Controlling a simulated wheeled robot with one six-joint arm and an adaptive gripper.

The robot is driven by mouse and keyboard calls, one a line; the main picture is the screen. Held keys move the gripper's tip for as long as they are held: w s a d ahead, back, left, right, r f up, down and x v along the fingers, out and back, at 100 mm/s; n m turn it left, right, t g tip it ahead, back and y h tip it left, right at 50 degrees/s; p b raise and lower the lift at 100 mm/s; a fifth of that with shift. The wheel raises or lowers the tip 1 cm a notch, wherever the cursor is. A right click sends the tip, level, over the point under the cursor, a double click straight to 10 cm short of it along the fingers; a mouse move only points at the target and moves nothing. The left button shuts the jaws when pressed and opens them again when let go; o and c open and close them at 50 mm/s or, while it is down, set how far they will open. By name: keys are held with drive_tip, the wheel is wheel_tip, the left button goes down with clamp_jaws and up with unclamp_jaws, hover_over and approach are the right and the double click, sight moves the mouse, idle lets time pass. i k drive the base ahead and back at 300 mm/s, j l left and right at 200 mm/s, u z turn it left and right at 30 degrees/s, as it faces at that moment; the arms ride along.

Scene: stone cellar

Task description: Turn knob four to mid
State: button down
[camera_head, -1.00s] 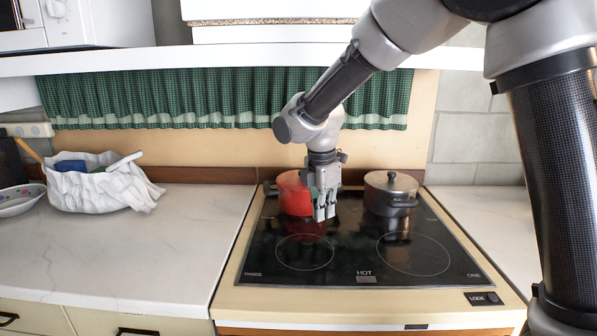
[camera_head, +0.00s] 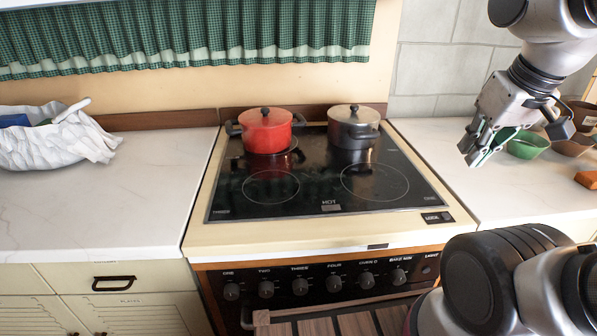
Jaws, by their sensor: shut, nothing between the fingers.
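Knob four (camera_head: 334,283) is a dark round knob under the label FOUR, on the black control panel (camera_head: 315,270) at the front of the stove. Its pointer is too small to read. My gripper (camera_head: 474,158) is shut and empty, above the right counter. It is well up and to the right of knob four, apart from it.
A red pot (camera_head: 266,131) and a dark grey pot (camera_head: 353,128) stand on the back of the cooktop (camera_head: 320,188). A green bowl (camera_head: 528,145) sits on the right counter near my gripper. An oven handle (camera_head: 262,318) runs below the knobs. The left counter (camera_head: 95,200) is mostly clear.

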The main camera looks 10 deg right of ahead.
sight(333, 284)
drive_tip(key=k+l, duration=0.75)
drive_tip(key=k, duration=0.25)
